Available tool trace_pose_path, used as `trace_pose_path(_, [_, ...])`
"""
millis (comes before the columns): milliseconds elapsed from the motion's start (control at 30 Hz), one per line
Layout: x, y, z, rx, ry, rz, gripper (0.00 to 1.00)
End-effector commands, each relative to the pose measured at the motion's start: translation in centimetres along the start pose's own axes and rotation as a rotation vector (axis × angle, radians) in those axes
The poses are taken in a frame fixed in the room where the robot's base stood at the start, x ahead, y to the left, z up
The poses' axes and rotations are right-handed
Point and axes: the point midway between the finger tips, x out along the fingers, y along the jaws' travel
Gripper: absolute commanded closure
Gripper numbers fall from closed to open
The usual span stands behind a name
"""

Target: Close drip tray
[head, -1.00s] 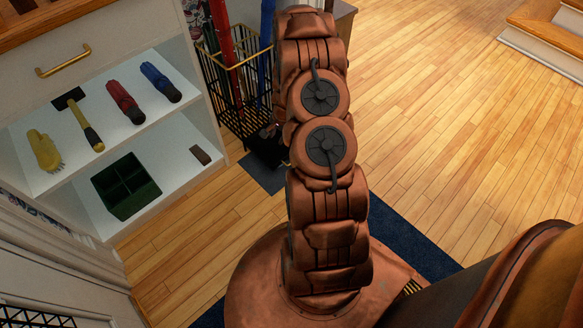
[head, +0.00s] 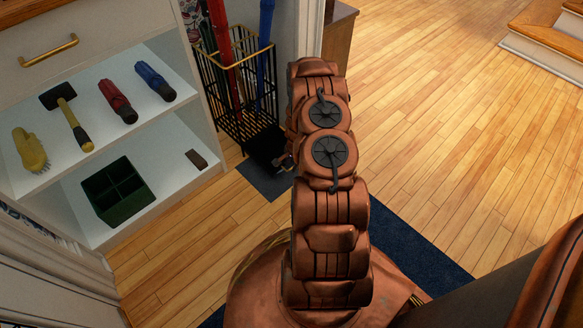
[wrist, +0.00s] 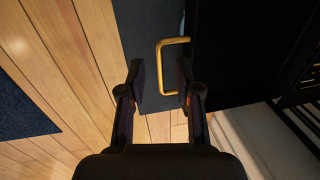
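The black drip tray (head: 264,146) sticks out at floor level from the bottom of the black wire umbrella stand (head: 207,75). In the wrist view the dark tray (wrist: 238,50) fills the upper right, with a brass U-shaped handle (wrist: 161,66) on its left side. My gripper (wrist: 161,82) is open. Its two fingers stand either side of the handle in the picture, and I cannot tell whether either touches it. In the head view my arm hides most of the gripper and the handle.
A white shelf unit (head: 185,118) stands left of the stand, holding tools and a green divided box (head: 119,191). A grey mat (head: 268,184) lies by the tray, a blue rug (head: 420,247) nearer me. Wood floor at right is clear.

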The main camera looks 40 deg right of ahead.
Motion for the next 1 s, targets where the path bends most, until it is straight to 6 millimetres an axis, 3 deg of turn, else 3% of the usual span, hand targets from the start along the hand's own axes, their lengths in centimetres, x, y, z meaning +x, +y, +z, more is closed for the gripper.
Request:
trace_pose_path(133, [1.9,0.1,0.0,0.0,-0.001,0.001,0.67])
trace_pose_path(467, [2.1,0.0,0.0,0.0,0.0,-0.001,0.68])
trace_pose_path(767, [2.1,0.0,0.0,0.0,0.0,-0.001,0.99])
trace_pose_path(1000, [2.2,0.0,0.0,0.0,0.0,0.0,1.0])
